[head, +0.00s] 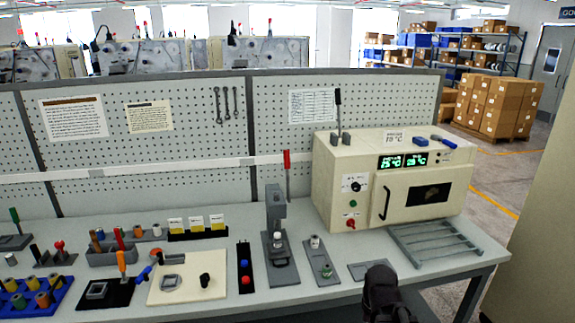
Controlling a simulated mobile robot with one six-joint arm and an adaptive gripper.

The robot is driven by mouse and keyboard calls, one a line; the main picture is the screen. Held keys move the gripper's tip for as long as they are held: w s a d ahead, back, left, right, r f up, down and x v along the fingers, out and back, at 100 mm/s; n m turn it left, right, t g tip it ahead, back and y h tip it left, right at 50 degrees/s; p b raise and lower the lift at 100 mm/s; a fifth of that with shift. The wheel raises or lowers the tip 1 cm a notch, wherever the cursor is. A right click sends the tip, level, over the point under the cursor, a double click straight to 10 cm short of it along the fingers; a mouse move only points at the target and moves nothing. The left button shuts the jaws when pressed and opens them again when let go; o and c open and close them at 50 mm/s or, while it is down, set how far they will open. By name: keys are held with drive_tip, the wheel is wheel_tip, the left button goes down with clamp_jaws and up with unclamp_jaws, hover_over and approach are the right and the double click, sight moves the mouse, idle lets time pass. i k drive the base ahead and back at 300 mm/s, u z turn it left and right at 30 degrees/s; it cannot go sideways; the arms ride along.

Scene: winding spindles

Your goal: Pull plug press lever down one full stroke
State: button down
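The press (274,208) stands on the bench left of the oven, a grey upright frame on a dark base. Its lever appears to be the rod with a red grip (287,160), which points almost straight up at the press's right side. A small light piece (277,239) sits low in the press, under its head. My gripper (383,281) is a dark shape at the bottom edge, in front of the bench and right of the press. It is well apart from the lever. Its fingers cannot be made out, so its opening is unclear.
A cream oven (330,184) stands right of the press, with a wire rack (447,243) beside it. A grey fixture (322,266) and a button strip (244,268) flank the press. A pegboard (262,120) rises behind. Trays and tools crowd the left bench.

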sight(286, 153)
drive_tip(key=u, duration=0.05)
drive_tip(key=k, duration=0.3)
drive_tip(key=u, duration=0.25)
drive_tip(key=i, duration=1.35)
drive_tip(key=z, duration=0.3)
